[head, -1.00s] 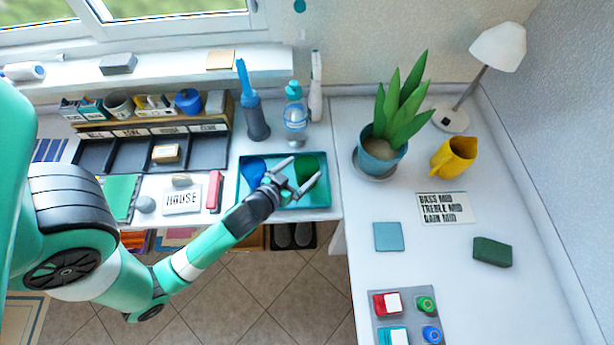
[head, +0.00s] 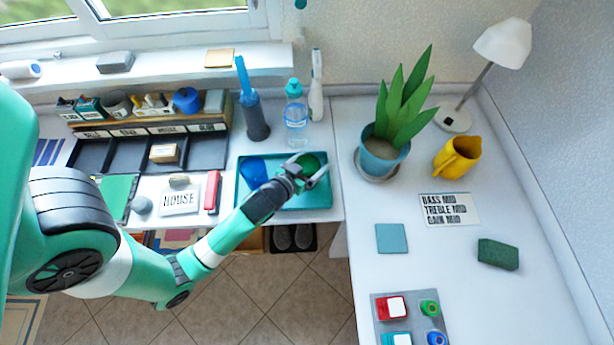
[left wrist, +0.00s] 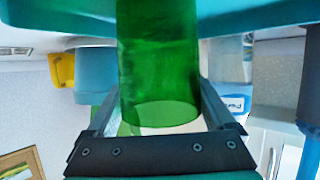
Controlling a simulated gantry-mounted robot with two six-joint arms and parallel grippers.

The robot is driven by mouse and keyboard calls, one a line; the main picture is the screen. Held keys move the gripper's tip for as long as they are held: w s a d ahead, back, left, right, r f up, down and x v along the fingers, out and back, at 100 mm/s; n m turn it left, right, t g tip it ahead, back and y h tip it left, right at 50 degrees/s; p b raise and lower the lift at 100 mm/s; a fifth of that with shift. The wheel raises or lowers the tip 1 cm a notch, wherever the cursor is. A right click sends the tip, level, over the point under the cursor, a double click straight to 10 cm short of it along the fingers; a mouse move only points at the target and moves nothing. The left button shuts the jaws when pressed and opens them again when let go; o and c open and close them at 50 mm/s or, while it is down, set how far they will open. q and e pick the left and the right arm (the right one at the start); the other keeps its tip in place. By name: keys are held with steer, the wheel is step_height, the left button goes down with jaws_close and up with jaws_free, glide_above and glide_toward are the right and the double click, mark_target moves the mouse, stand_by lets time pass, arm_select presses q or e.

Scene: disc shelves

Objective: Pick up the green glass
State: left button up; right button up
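The green glass (head: 309,161) stands at the right part of the teal tray (head: 240,200), partly covered by my left gripper. The blue glass (head: 253,170) stands to its left on the same tray. My left gripper (head: 316,170) is at the green glass. In the left wrist view the green glass (left wrist: 158,65) fills the middle, and the two fingers of my left gripper (left wrist: 160,100) reach along either side of it. The fingers are spread; whether they touch the glass is hard to tell. My right gripper is out of view.
A water bottle (head: 296,115) and a blue-handled grey holder (head: 254,118) stand behind the tray. A potted plant (head: 384,155) is to the right, with a yellow pitcher (head: 457,158) beyond it. A red stapler-like object (head: 212,191) lies left of the tray.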

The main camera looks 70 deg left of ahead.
arm_select(q)
jaws_close()
steer(key=shift+r, duration=0.2)
steer(key=shift+r+p, duration=0.35)
steer(key=s+d+r+p, duration=0.6)
steer(key=s+d+r, duration=0.2)
steer(key=s+r, duration=0.3)
steer(key=shift+d+r+p, duration=0.35)
steer(key=shift+r, duration=0.2)
